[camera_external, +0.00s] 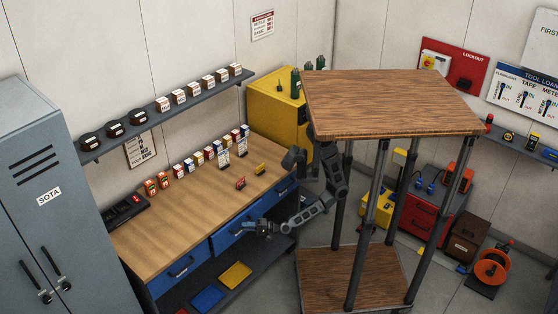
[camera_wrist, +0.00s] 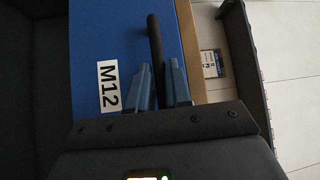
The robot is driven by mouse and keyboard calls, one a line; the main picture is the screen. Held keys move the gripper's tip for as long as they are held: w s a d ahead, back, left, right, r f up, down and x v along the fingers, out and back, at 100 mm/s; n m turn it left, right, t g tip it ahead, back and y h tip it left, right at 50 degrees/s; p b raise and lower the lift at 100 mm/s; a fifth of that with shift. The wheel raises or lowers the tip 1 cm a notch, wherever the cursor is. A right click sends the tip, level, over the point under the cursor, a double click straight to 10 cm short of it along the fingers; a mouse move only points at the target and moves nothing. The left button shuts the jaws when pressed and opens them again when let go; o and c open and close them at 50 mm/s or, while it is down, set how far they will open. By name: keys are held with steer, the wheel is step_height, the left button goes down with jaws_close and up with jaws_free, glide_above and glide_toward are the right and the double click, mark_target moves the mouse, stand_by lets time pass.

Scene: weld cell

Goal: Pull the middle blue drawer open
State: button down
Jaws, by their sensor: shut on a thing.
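The middle blue drawer (camera_external: 226,239) is in the front of the wooden-topped workbench (camera_external: 190,205), between a left blue drawer (camera_external: 178,270) and a right blue drawer (camera_external: 284,190). My gripper (camera_external: 252,228) is at its front. In the wrist view, the blue drawer front (camera_wrist: 88,40) carries a white M12 label (camera_wrist: 109,87). A black bar handle (camera_wrist: 155,42) stands between the two fingers of my gripper (camera_wrist: 160,86), which is shut on it. The fingers hide the handle's lower part. I cannot tell whether the drawer is out at all.
A tall wooden-topped stand (camera_external: 390,100) with dark posts is close to the right of my arm. Yellow (camera_external: 235,274) and blue (camera_external: 207,298) trays lie on the shelf below the drawers. A grey locker (camera_external: 60,190) stands at the left. Small boxes line the bench's back.

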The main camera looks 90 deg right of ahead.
steer(key=s+a+b, duration=0.4)
steer(key=s+a, duration=1.3)
steer(key=s, duration=0.1)
steer(key=shift+a, duration=0.35)
steer(key=shift+w, duration=0.1)
steer(key=c, duration=1.1)
jaws_free()
steer(key=s, duration=0.2)
steer(key=s+b, duration=0.1)
steer(key=s, duration=0.2)
steer(key=s+f+b, duration=0.1)
steer(key=s, duration=0.1)
steer(key=shift+s, duration=0.4)
